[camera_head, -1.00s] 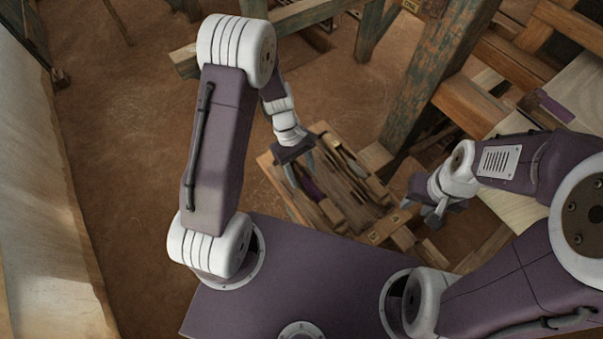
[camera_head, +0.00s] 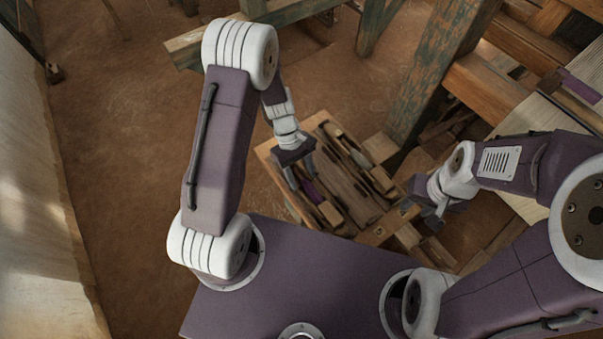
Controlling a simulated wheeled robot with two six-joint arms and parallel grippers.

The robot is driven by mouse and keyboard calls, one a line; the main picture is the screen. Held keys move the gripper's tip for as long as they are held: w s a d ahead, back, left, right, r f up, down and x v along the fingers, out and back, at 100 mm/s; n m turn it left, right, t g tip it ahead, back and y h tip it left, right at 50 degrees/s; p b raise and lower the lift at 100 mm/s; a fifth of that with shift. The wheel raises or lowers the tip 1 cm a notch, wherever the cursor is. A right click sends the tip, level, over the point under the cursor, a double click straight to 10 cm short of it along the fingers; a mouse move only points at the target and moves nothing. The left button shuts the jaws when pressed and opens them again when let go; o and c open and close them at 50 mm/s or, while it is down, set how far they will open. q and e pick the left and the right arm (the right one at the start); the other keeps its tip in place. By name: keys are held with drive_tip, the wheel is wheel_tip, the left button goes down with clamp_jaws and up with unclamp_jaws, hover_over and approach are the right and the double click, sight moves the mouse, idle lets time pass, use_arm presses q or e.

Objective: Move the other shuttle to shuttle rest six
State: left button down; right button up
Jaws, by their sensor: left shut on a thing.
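A wooden tray (camera_head: 267,163) with several slots stands low in front of me and holds several wooden pieces. My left gripper (camera_head: 302,174) is over its left part, pointing down, shut on a slim shuttle with purple on it (camera_head: 313,191). The fingers and wrist hide part of this shuttle, and I cannot tell whether it touches the tray. A slim wooden piece, perhaps another shuttle (camera_head: 333,131), lies near the tray's far edge. My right gripper (camera_head: 421,212) is beside the tray's right side, its fingers apart and empty.
A worn green-brown post (camera_head: 425,85) rises behind the tray on the right. Loom beams and pale cloth (camera_head: 530,118) fill the upper right. A pale wall or sheet (camera_head: 45,220) runs along the left. The earth floor (camera_head: 120,150) between is clear.

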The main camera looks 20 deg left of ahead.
use_arm(q)
drive_tip(key=shift+f, duration=0.15)
drive_tip(key=c, duration=0.5)
unclamp_jaws()
wheel_tip(320, 180, up, 8)
drive_tip(key=p, duration=0.8)
